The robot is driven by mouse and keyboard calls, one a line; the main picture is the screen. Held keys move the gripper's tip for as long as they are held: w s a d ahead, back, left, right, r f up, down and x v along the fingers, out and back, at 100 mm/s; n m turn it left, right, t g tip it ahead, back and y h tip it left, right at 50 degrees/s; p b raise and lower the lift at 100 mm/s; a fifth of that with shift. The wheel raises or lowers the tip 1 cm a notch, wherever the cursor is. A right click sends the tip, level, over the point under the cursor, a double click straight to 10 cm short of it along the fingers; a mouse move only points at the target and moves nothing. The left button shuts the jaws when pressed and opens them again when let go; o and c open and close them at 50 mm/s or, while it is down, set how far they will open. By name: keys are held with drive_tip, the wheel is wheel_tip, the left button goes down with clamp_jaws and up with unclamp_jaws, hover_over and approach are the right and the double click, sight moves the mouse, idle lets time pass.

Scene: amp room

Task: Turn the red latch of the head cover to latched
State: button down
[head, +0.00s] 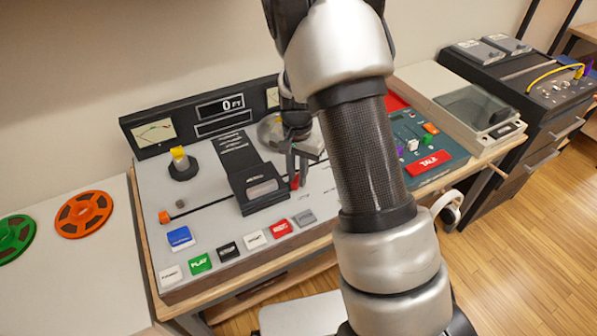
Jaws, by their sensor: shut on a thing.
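The tape machine's head cover (258,187) is a black block with a pale window on the grey deck. The red latch (295,181) shows as a small red piece just right of the cover. My gripper (297,167) comes down from above at the cover's right side, with its fingers at the latch. It is shut on the red latch. The fingers hide part of the latch, and I cannot tell its exact angle.
My arm blocks the deck's right part. Orange (84,213) and green reels lie on the left table. A red TALK button (429,161) and turntable (478,103) are right.

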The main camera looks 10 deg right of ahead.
drive_tip(key=m, duration=0.2)
drive_tip(key=m+p, duration=0.1)
drive_tip(key=shift+w+a+r+m, duration=0.1)
drive_tip(key=shift+w+r+m, duration=0.05)
drive_tip(key=shift+m, duration=0.25)
drive_tip(key=shift+w+a+m+p, duration=0.1)
drive_tip(key=shift+w+m+p, duration=0.1)
drive_tip(key=shift+m+p, duration=1.2)
drive_tip(key=shift+m+b, duration=0.35)
drive_tip(key=shift+m, duration=0.15)
drive_tip(key=c, duration=1.7)
unclamp_jaws()
wheel_tip(320, 180, up, 17)
drive_tip(key=shift+r+p, duration=0.1)
drive_tip(key=shift+p, duration=0.8)
